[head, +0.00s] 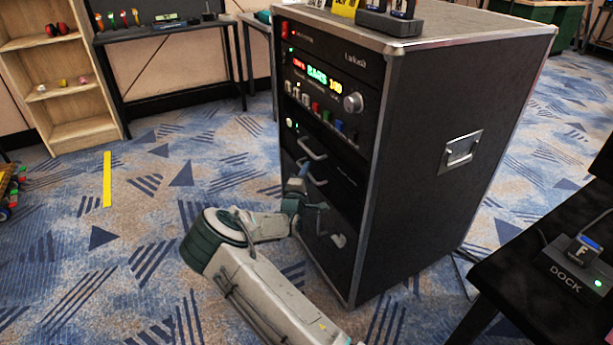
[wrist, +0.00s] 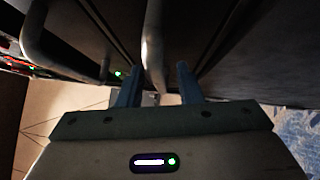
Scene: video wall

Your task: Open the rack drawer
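The black rack (head: 425,150) with metal edges stands in the middle of the head view. Its front has several drawer fronts with silver handles, including an upper handle (head: 312,148) and one just below it (head: 316,178). The drawers look closed. My gripper (head: 312,189) is at the lower drawer front, partly hiding it. In the wrist view, my gripper's two blue fingers (wrist: 158,82) are apart, with a silver handle (wrist: 153,45) showing between them. I cannot tell whether the fingers touch it. Another handle (wrist: 40,40) curves at the left.
A black bench (head: 540,260) with a dock device (head: 578,262) stands close on the right. A wooden shelf (head: 75,90) and a dark table (head: 165,30) are at the back left.

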